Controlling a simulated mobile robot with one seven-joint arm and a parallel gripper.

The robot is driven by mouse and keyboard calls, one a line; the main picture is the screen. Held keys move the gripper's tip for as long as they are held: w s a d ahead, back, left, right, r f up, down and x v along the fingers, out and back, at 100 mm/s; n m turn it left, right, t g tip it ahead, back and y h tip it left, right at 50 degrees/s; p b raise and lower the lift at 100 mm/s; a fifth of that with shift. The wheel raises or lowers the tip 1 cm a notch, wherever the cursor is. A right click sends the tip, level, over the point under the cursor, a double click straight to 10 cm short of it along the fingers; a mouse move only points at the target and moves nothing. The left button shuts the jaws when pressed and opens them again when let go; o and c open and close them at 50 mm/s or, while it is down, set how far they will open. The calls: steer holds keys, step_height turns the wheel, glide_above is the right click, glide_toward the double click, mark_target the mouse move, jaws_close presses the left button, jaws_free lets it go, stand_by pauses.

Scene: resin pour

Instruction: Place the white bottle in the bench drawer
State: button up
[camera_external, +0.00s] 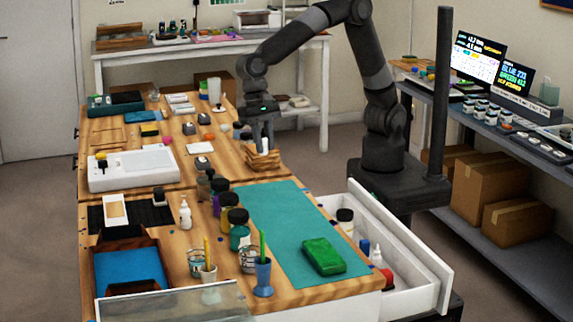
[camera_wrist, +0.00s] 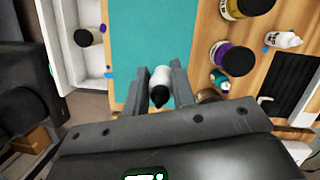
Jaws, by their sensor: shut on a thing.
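My gripper (camera_external: 263,132) points down over the far right part of the wooden bench. It is shut on a white bottle with a dark tip, which shows between the fingers in the wrist view (camera_wrist: 160,78). In the external view the fingers mostly hide the bottle (camera_external: 265,146), just above or in front of a small wooden holder (camera_external: 262,160); I cannot tell if they touch. The bench drawer (camera_external: 428,260) stands open at the right side of the bench. It holds a dark-lidded jar (camera_external: 345,221) and small bottles, and shows at upper left in the wrist view (camera_wrist: 66,45).
A teal mat (camera_external: 275,215) with a green block (camera_external: 323,257) lies between my gripper and the drawer. Several dark-lidded jars (camera_external: 238,230) line the mat's left edge. Another white dropper bottle (camera_external: 185,215) stands left of them. Cups with brushes (camera_external: 263,278) stand near the front.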

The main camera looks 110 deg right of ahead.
steer(key=s+a+n+g+h, duration=0.1)
steer(key=s+a+n, duration=0.25)
steer(key=a, duration=0.45)
steer(key=s+a+n, duration=0.3)
steer(key=s+a, duration=0.2)
steer(key=a, duration=0.2)
steer(key=n+g+h, duration=0.1)
steer(key=n, duration=0.4)
glide_above(401, 287)
steer(key=w+a, duration=0.3)
steer(key=a, duration=0.2)
steer(key=f, duration=2.6)
steer(key=shift+w+d+f, duration=0.15)
steer(key=shift+d+f, duration=0.1)
steer(key=shift+f, duration=0.15)
steer(key=shift+a+f, duration=0.15)
steer(key=shift+f, duration=1.9)
steer(key=shift+f, duration=0.15)
steer(key=o, duration=1)
steer(key=shift+c, duration=0.2)
